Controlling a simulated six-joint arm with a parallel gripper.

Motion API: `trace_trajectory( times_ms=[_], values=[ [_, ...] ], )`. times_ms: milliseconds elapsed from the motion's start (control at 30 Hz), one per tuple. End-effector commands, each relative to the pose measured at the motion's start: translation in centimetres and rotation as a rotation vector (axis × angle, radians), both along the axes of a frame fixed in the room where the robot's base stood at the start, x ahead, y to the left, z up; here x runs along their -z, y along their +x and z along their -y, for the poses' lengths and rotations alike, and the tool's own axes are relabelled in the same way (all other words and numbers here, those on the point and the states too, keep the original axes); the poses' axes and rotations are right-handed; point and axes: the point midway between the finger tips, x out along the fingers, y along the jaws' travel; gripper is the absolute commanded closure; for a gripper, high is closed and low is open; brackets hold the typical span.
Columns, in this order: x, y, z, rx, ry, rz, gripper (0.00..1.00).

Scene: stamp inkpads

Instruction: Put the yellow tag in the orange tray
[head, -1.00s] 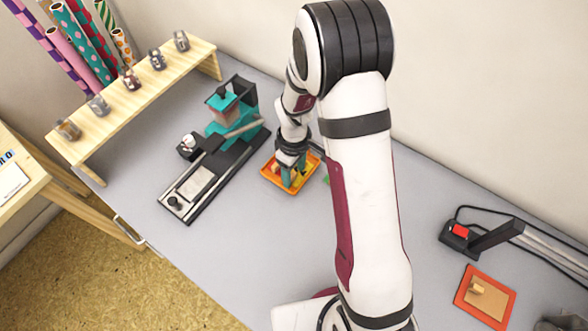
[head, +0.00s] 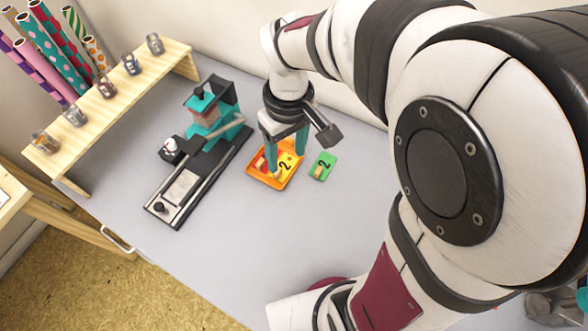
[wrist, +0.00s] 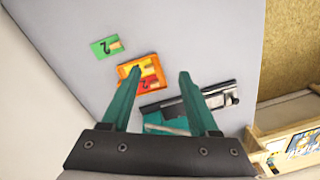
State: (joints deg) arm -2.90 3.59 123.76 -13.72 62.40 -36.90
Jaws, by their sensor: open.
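The orange tray (head: 252,171) lies on the grey table right of the black-and-teal press. The yellow tag (head: 287,161), marked with a 2, lies in it, beside a red tag that shows in the wrist view (wrist: 149,87). The tray (wrist: 125,73) and yellow tag (wrist: 150,67) also show there, partly behind a finger. My gripper (head: 285,152) is above the tray with its teal fingers apart and nothing between them; the wrist view shows it open too (wrist: 160,74).
A green tag (head: 322,166) lies on the table just right of the tray. The press (head: 185,185) stands to the left. A wooden rack (head: 110,105) with several small jars is farther left. The front table area is clear.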

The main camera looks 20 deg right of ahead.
Motion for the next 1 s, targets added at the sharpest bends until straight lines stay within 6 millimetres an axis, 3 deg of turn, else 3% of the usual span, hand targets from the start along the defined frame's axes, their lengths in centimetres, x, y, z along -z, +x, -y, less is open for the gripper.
trace_trajectory(
  times_ms=[33,133,200,300,1000],
  values=[
    [-1.7,-3.2,0.1,0.158,0.018,-0.001,0.39],
    [-3.2,-9.5,-0.2,0.491,0.055,-0.037,0.39],
    [-3.4,-12.8,-0.6,0.670,0.076,-0.063,0.39],
    [-3.2,-15.3,-0.9,0.817,0.091,-0.089,0.39],
    [-3.2,-15.8,-1.0,0.849,0.094,-0.095,0.39]
  ],
)
